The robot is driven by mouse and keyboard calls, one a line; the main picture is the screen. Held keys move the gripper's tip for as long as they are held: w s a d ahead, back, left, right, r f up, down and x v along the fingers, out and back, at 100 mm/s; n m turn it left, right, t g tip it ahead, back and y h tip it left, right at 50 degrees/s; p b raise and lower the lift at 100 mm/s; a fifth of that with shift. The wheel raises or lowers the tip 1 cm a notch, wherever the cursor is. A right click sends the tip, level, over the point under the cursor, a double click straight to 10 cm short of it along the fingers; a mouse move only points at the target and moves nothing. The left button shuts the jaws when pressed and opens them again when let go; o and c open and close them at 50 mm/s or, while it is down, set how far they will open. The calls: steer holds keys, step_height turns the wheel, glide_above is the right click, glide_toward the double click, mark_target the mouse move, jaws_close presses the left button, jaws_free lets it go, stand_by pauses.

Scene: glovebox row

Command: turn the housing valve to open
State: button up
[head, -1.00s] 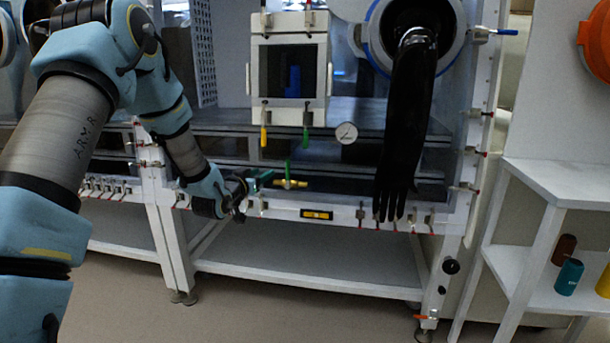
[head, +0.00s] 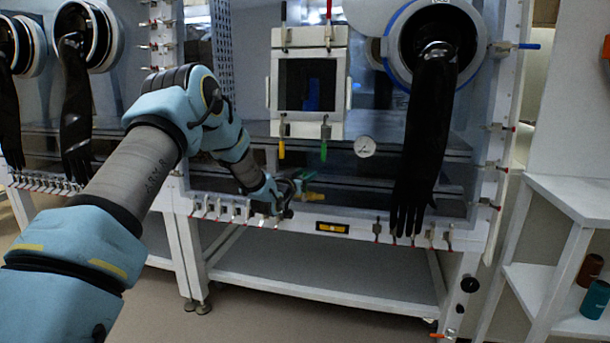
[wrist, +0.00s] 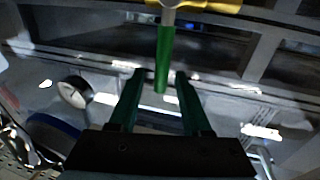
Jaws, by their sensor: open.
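The housing valve has a yellow body (head: 312,196) on the front of the glovebox. In the wrist view its yellow part (wrist: 215,5) is at the top edge, and its green lever (wrist: 163,58) points down the picture. My gripper (head: 298,182) is at the valve and partly hides it in the head view. In the wrist view my gripper (wrist: 160,74) is open, with a dark green finger on each side of the lever's free end. Gaps show on both sides, so neither finger appears to touch it.
A yellow handle (head: 281,148) and a green handle (head: 324,150) hang under the small chamber door (head: 306,88). A round gauge (head: 365,147) and a black glove (head: 420,150) are to the right. A white shelf (head: 570,200) stands at far right.

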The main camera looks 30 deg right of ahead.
jaws_close()
stand_by(0.4)
stand_by(1.1)
